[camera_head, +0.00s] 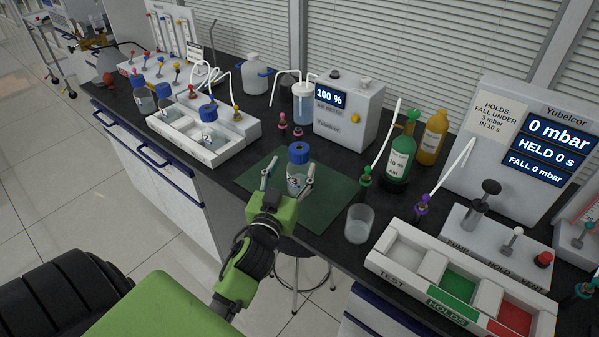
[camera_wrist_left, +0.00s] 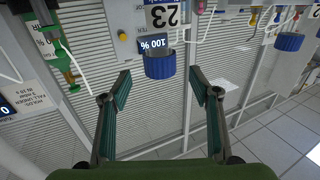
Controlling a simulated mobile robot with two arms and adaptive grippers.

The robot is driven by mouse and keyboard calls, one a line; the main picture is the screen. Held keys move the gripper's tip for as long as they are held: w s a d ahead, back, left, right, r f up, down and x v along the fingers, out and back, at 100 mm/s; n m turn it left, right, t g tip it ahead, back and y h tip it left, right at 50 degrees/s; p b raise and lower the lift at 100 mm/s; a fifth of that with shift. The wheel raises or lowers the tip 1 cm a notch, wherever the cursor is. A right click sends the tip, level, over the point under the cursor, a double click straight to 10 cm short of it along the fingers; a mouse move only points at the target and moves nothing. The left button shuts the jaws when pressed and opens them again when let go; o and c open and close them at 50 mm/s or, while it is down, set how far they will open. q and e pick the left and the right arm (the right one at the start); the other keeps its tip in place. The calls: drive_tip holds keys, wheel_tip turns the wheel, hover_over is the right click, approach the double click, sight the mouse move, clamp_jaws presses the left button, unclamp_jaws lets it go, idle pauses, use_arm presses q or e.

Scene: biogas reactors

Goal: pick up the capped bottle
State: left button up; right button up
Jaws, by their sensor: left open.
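The capped bottle, clear with a blue cap (camera_head: 299,153), stands upright on the dark green mat (camera_head: 333,205) near the bench's front edge. My left gripper (camera_head: 289,178) is open, low over the mat on the near side of the bottle, one finger to each side. In the left wrist view the picture is upside down. There the bottle's blue cap (camera_wrist_left: 160,66) and its label reading 23 show just beyond and between the spread fingertips of my left gripper (camera_wrist_left: 158,82). The lower part of the bottle is partly hidden by the fingers in the head view. My right gripper is not in view.
A white tray (camera_head: 181,130) with another blue-capped bottle (camera_head: 208,113) stands to the left. An empty glass beaker (camera_head: 359,224) and a green bottle (camera_head: 400,158) stand to the right. A grey box reading 100 % (camera_head: 352,108) is behind. The mat around the bottle is mostly clear.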

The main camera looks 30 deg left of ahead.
sight(297, 159)
use_arm(q)
drive_tip(key=shift+x, duration=0.9)
drive_tip(key=p+x, duration=0.1)
drive_tip(key=x, duration=0.3)
drive_tip(key=shift+w+a+p, duration=0.1)
drive_tip(key=shift+w+p, duration=0.3)
drive_tip(key=shift+w+a+f, duration=0.1)
drive_tip(key=shift+w, duration=0.15)
drive_tip(key=shift+s, duration=0.1)
drive_tip(key=shift+c, duration=0.3)
clamp_jaws()
